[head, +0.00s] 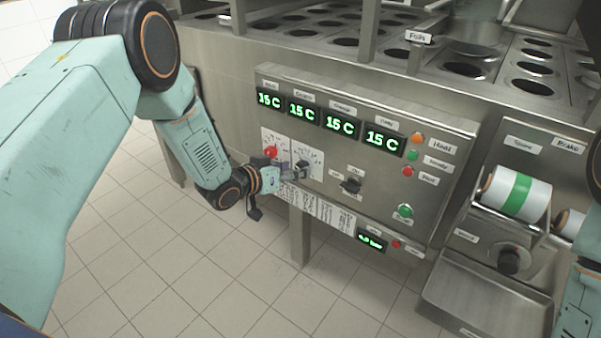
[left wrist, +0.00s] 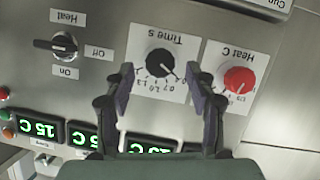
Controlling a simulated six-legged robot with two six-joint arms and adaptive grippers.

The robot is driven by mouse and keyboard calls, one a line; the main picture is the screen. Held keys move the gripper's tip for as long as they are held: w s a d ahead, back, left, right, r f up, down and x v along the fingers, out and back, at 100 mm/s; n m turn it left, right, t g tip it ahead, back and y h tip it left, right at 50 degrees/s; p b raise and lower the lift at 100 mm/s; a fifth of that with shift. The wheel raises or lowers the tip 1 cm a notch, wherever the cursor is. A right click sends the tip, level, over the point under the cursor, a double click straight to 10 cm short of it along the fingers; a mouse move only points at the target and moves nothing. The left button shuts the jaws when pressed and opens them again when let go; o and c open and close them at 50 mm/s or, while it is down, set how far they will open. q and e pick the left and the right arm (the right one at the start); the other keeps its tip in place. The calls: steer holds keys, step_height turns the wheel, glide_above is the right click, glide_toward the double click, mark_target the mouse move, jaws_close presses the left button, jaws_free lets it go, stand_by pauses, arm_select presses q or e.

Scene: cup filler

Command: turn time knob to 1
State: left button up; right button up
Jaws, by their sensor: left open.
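The black time knob (left wrist: 159,62) sits on a white dial plate marked "Time s", upside down in the left wrist view. Numbers run along its lower edge there; I cannot clearly read where its pointer stands. In the head view the time knob (head: 302,166) is on the lower left of the steel panel, partly covered by my gripper. My left gripper (left wrist: 160,84) is open, its two purple-padded fingers apart on either side of the knob's line. I cannot tell if they touch it. The left gripper (head: 294,174) also shows in the head view, at the panel.
A red heat knob (head: 270,152) is close beside the time knob. A black Heat on/off switch (head: 351,185) is on the other side. Green temperature displays (head: 340,123) line the panel above. Tiled floor lies below.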

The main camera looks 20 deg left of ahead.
arm_select(q)
steer(key=x, duration=0.3)
steer(key=shift+a+b, duration=0.1)
steer(key=shift+b, duration=0.25)
steer(key=c, duration=1.2)
steer(key=shift+o, duration=0.2)
